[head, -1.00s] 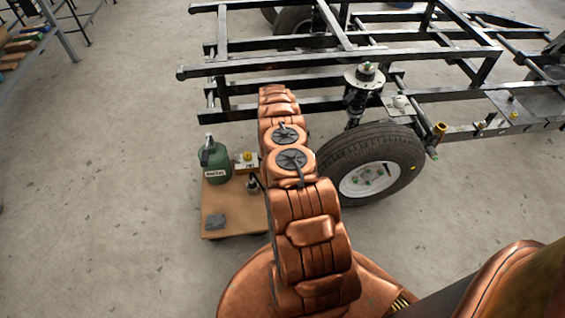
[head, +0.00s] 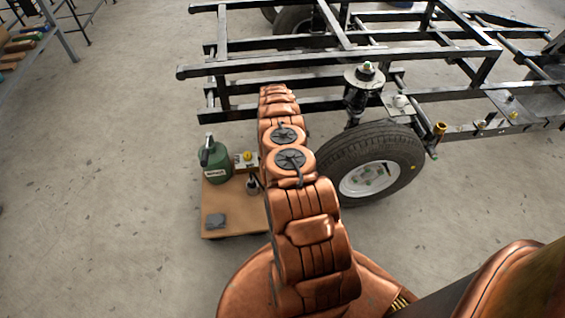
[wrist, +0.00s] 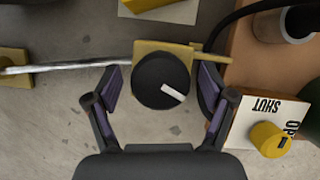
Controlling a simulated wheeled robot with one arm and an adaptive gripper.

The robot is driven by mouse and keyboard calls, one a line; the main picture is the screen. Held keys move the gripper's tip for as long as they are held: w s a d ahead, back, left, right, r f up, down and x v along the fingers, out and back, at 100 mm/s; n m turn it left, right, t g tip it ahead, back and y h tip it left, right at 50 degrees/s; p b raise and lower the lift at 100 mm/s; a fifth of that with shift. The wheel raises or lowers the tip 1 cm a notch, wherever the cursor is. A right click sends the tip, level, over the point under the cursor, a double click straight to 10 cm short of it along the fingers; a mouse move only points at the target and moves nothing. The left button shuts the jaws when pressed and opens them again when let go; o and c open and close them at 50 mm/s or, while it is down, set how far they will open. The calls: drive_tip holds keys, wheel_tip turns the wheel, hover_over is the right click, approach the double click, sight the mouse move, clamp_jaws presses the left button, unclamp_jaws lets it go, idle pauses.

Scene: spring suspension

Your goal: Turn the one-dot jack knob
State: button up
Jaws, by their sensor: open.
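A round black knob (wrist: 162,82) with a short white bar on its face sits on a brass-coloured block (wrist: 146,48) in the wrist view. I cannot make out any dots on it. My gripper (wrist: 162,76) is open, with one purple-lined finger on each side of the knob. The fingers look apart from it, the right one nearer. In the head view my arm hides the gripper and this knob.
A yellow knob (wrist: 268,138) on a white plate lettered SHUT stands at the right. A pale rod (wrist: 62,68) runs left from the block. In the head view, a green canister (head: 214,165) stands on a brown board (head: 232,222), near a wheel (head: 368,160) and black frame (head: 330,62).

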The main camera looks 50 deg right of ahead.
drive_tip(key=v, duration=0.7)
drive_tip(key=shift+r, duration=0.25)
drive_tip(key=shift+w, duration=0.2)
drive_tip(key=s+n+t+b, duration=0.1)
drive_tip(key=b, duration=0.3)
drive_tip(key=n+t+h+b, duration=0.1)
drive_tip(key=n+b, duration=0.1)
drive_tip(key=b, duration=0.2)
drive_tip(key=s+a+n+t+h+b, duration=0.1)
drive_tip(key=b, duration=0.3)
drive_tip(key=shift+s+a+r+t, duration=0.1)
drive_tip(key=shift+s+r+t, duration=0.25)
drive_tip(key=shift+r+t, duration=0.05)
drive_tip(key=shift+f+b, duration=1.65)
drive_tip(key=shift+f, duration=2.25)
